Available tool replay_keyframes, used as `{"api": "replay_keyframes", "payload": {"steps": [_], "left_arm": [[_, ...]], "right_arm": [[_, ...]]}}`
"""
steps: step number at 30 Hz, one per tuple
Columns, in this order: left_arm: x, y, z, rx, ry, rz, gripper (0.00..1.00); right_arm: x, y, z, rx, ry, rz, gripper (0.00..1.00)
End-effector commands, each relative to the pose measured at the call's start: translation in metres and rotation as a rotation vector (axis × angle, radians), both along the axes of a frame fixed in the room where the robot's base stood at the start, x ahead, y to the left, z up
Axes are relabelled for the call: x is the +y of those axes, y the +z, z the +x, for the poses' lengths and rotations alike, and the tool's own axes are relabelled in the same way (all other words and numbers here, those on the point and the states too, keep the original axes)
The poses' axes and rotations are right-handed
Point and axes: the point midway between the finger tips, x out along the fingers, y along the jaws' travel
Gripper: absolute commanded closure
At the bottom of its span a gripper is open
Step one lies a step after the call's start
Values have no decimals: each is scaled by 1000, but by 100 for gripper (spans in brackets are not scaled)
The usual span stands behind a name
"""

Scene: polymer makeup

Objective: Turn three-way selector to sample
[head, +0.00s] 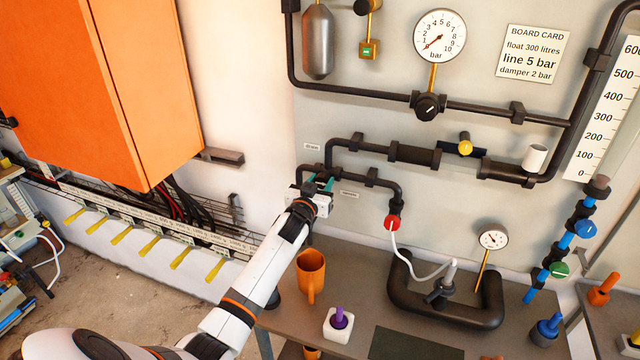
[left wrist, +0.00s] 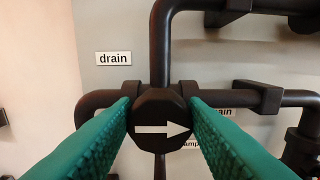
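The three-way selector (left wrist: 160,125) is a dark rounded knob on the black pipes in the left wrist view. Its white arrow points right. A "drain" label (left wrist: 114,58) is up and left of it. To its right, partly hidden labels show "ain" and "amp" (left wrist: 190,144). My left gripper (left wrist: 160,110) has its teal fingers apart, one on each side of the knob; I cannot tell whether they touch it. In the head view, my left gripper (head: 318,185) is at the pipe junction on the wall and hides the selector. My right gripper is not in view.
Black pipes with a red fitting (head: 392,222) and a yellow knob (head: 465,146) run along the wall. Below, a grey bench (head: 365,290) holds an orange mug (head: 310,272), a white block with a purple peg (head: 338,323) and a thick black U-pipe (head: 446,312). An orange cabinet (head: 100,90) hangs left.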

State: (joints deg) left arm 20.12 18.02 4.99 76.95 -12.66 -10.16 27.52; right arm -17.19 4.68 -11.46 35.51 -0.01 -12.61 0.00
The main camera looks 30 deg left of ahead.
Motion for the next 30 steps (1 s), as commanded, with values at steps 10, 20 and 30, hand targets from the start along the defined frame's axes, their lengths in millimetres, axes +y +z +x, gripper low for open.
{"api": "replay_keyframes", "payload": {"steps": [10,20,30], "left_arm": [[0,-1,0,12,0,45,84],[-1,-2,0,65,0,265,84],[-2,-3,0,141,0,581,84]], "right_arm": [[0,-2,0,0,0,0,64],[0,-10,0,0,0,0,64],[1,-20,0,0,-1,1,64]]}}
